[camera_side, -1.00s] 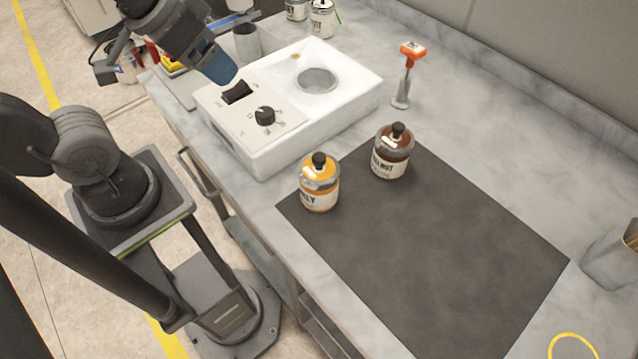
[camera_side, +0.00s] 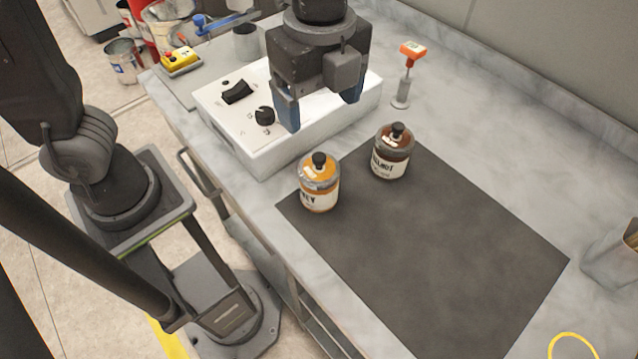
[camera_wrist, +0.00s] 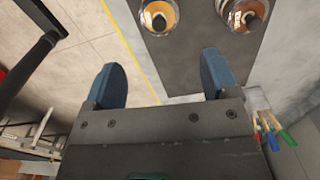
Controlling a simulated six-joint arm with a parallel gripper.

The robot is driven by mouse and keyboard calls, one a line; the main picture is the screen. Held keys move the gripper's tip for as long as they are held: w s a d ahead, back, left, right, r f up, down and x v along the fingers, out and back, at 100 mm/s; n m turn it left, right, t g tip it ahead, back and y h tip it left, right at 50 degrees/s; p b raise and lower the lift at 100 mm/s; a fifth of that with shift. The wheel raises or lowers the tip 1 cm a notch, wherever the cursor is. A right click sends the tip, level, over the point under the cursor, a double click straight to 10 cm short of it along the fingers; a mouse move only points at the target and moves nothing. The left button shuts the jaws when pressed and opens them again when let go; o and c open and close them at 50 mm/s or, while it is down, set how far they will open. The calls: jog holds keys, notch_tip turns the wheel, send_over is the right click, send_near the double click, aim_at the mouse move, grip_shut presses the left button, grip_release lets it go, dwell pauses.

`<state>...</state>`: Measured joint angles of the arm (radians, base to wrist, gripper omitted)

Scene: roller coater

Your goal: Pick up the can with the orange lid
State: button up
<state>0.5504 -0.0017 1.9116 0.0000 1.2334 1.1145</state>
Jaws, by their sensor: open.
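The can with the orange lid (camera_side: 318,190) stands upright on the near left corner of the dark mat (camera_side: 430,260). Its lid has a black knob, and its label is partly readable. It also shows from above in the wrist view (camera_wrist: 154,14), at the top edge. A second can with a brown lid (camera_side: 391,158) stands to its right; it also shows in the wrist view (camera_wrist: 243,12). My gripper (camera_side: 318,112) is open and empty, its blue fingers pointing down above the white machine, behind and above the two cans. It touches neither can.
The white machine (camera_side: 235,130) with a knob and switch stands behind the cans. An orange-topped tool (camera_side: 405,75) stands upright to its right. A metal container (camera_side: 610,255) is at the right edge. Most of the mat is clear.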

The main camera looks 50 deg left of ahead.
aim_at(320, 156)
notch_tip(320, 156, down, 12)
jog(key=shift+s+d+f, duration=0.1)
jog(key=shift+f, duration=0.1)
dwell(0.4)
jog(key=c, duration=1.1)
jog(key=shift+r, duration=0.1)
